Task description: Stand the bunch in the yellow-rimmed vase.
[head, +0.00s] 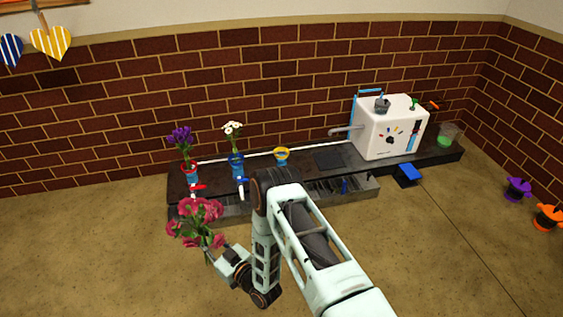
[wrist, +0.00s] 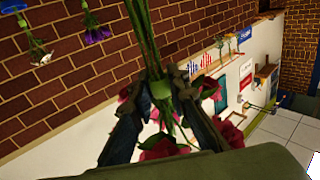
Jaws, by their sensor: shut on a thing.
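The bunch (head: 200,212) of pink-red flowers with green leaves is in my gripper (head: 213,252), in front of the counter's left end in the head view. In the wrist view my gripper (wrist: 170,92) is shut on the green stems (wrist: 146,45). The stems run toward the top of that picture, and red blooms show around and behind the fingers. The yellow-rimmed vase (head: 282,157) stands on the counter, right of the blue-rimmed vase. It looks empty and is apart from the bunch. My arm hides part of the counter front below it.
The red-rimmed vase (head: 191,176) holds purple flowers (head: 181,137). The blue-rimmed vase (head: 236,168) holds white flowers (head: 232,129). A white machine (head: 389,130) with a spout stands on the counter (head: 440,157) farther right. A brick wall (head: 230,80) is close behind.

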